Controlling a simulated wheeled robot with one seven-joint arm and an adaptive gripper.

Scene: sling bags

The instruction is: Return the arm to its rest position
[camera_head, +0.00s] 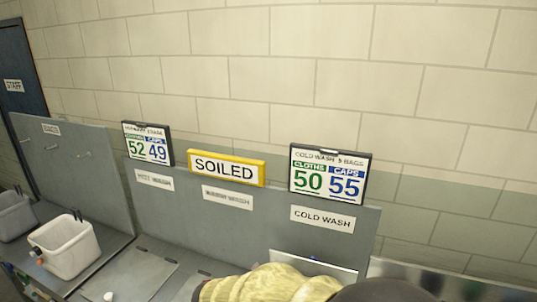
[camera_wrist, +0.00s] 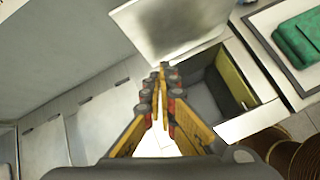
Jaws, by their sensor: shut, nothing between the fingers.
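My gripper (camera_wrist: 161,72) shows in the wrist view with its yellow and dark fingers drawn together at the tips. Nothing is held between them. The fingers point toward an open compartment (camera_wrist: 262,120) with a raised pale lid (camera_wrist: 175,25). In the head view my gripper cannot be made out. A pale yellow patterned shape and a dark rounded shape fill the bottom edge there, and I cannot tell what they are.
In the head view, a grey counter panel (camera_head: 260,225) carries a yellow-framed SOILED sign (camera_head: 227,168) and two number boards (camera_head: 148,144) (camera_head: 329,174). A pale bin (camera_head: 66,246) stands at left. The wrist view shows a green folded cloth (camera_wrist: 298,40) at right.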

